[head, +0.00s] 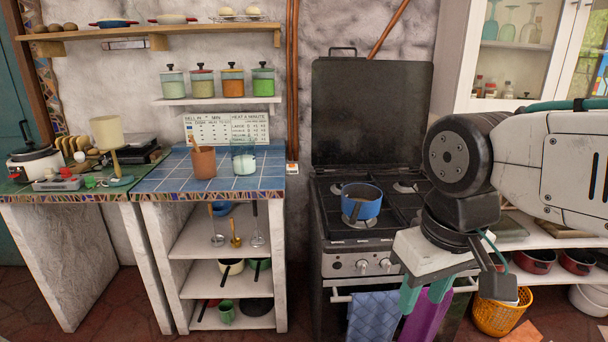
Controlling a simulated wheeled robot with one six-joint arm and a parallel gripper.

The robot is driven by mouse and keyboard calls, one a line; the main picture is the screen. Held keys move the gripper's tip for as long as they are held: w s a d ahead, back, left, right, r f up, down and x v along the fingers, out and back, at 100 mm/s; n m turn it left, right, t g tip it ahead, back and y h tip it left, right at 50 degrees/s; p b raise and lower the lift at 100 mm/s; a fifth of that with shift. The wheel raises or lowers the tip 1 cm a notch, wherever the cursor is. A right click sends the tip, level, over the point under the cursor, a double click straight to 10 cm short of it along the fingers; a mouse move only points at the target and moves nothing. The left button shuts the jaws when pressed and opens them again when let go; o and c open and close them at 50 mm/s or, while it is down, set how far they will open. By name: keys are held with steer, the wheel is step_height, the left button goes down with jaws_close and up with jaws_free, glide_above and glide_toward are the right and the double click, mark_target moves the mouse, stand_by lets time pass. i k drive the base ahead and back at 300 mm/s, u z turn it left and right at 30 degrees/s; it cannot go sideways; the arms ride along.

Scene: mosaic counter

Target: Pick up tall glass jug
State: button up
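A clear glass jug (244,158) with something pale in its lower part stands upright on the blue tiled counter (165,184), near the counter's right end. A brown pot (204,163) with a utensil in it stands just left of the jug. My gripper (425,293) is far to the right of the jug and lower, in front of the stove.
A stove (345,262) with a blue pan (361,202) and a raised dark lid (371,112) stands between the counter and my arm. A shelf with several lidded jars (232,82) hangs above the jug. Cloths (372,318) hang at the stove front. Open floor lies before the counter.

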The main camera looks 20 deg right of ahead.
mark_target(242, 146)
steer(key=u, duration=0.45)
steer(key=i, duration=0.55)
steer(key=u, duration=0.65)
steer(key=i, duration=1.45)
steer(key=z, duration=1.05)
steer(key=i, duration=0.55)
steer(key=z, duration=0.55)
